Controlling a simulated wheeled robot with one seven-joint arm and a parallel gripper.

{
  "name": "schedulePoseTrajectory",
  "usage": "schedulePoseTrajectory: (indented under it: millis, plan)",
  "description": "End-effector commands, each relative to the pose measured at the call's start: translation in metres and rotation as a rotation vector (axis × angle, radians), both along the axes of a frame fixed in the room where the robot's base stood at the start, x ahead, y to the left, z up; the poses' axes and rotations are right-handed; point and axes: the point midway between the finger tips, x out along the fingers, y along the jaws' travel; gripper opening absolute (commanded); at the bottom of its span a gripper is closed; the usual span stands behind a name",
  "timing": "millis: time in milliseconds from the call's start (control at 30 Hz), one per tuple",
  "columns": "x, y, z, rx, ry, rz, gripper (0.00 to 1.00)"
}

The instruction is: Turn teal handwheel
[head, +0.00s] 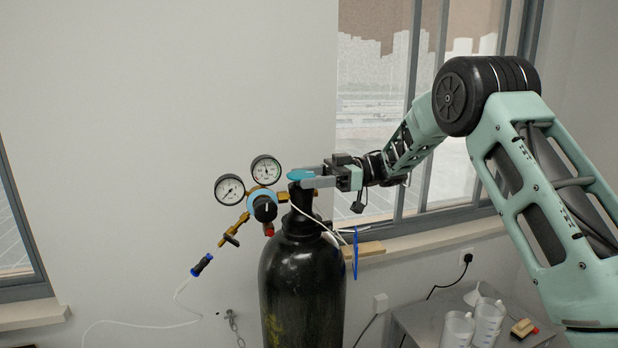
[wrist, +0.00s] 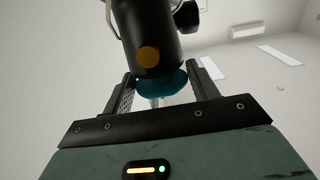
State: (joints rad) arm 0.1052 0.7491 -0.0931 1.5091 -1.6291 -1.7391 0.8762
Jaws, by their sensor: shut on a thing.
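The teal handwheel (head: 300,174) sits on top of a tall black gas cylinder (head: 302,285). My gripper (head: 310,176) reaches in from the right, and its fingers are shut on the handwheel's rim. In the wrist view the handwheel (wrist: 172,84) lies between the two fingers (wrist: 165,86), partly hidden behind the dark cylinder. Part of the handwheel is covered by the fingers in the head view.
A brass regulator (head: 263,205) with two round gauges (head: 229,189) is attached left of the cylinder's top. A thin hose (head: 150,322) hangs from it. A side table (head: 420,322) with clear containers (head: 457,328) stands at lower right. A window sill (head: 420,240) runs behind.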

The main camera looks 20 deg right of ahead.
Motion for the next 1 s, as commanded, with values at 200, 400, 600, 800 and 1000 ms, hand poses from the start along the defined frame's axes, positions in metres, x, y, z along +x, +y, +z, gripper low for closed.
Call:
schedulePoseTrajectory:
  millis: [200,400,600,800,1000]
  plan:
    - [0.001,0.0,0.001,0.002,-0.002,0.014,0.36]
    - [0.001,0.001,0.001,0.002,-0.002,0.014,0.36]
    - [0.0,0.001,0.001,0.002,-0.002,0.014,0.63]
    - [0.0,0.0,0.0,0.001,-0.002,0.013,0.63]
    - [0.001,-0.021,-0.003,0.001,-0.004,0.01,0.63]
